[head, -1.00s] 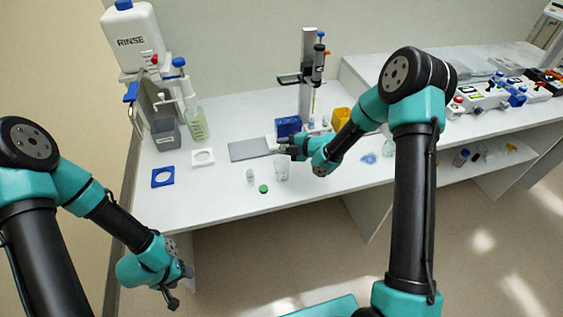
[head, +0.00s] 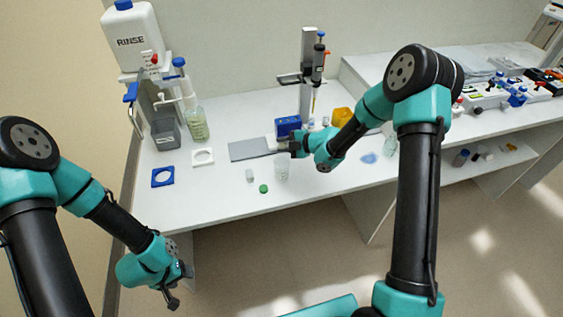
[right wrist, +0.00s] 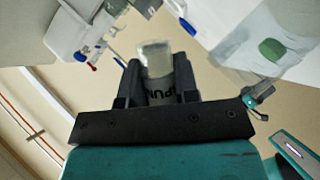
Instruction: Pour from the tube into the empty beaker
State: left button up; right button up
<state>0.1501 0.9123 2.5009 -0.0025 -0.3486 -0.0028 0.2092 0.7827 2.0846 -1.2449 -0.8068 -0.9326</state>
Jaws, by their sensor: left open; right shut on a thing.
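My right gripper (head: 288,146) is shut on the tube, just above and behind the clear beaker (head: 282,170). In the right wrist view the tube (right wrist: 155,62) sits between the two fingers (right wrist: 155,80), with dark lettering on its grey lower part and a clear, pale end. The tube looks tilted; its contents are too small to tell. The clear beaker (right wrist: 245,35) shows at upper right of that view, apart from the tube. My left gripper (head: 178,290) is open and empty, off the bench's front left.
A grey mat (head: 248,150), a blue box (head: 288,125) and a pipette stand (head: 306,85) are behind. The bench's front left is mostly clear.

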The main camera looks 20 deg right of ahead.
jog(key=shift+r+m+g, duration=0.4)
jog(key=shift+g, duration=0.1)
jog(key=shift+f, duration=0.1)
jog(key=shift+f+m+g, duration=0.3)
jog(key=shift+m+g, duration=0.1)
jog(key=shift+m, duration=0.3)
jog(key=shift+w+d+f+m+g+y, duration=0.2)
jog(key=shift+w+f+m+g+y, duration=0.1)
jog(key=shift+w+m+g, duration=0.2)
jog(key=shift+w+d+f+m+g+y, duration=0.15)
jog(key=shift+w+f+m+g, duration=0.15)
jog(key=shift+f, duration=0.3)
jog(key=shift+w+d+f+m+g+y, duration=0.1)
jog(key=shift+w+f+m+g, duration=0.2)
jog(key=shift+f+m, duration=0.25)
jog(key=shift+w+d+f+m+g+y, duration=0.2)
jog(key=shift+w+f+m, duration=0.1)
jog(key=shift+f, duration=0.4)
jog(key=shift+w+d+r+m+g, duration=0.1)
jog(key=shift+w+r+m+g, duration=0.3)
jog(key=shift+w+r+m, duration=0.2)
jog(key=shift+s, duration=0.1)
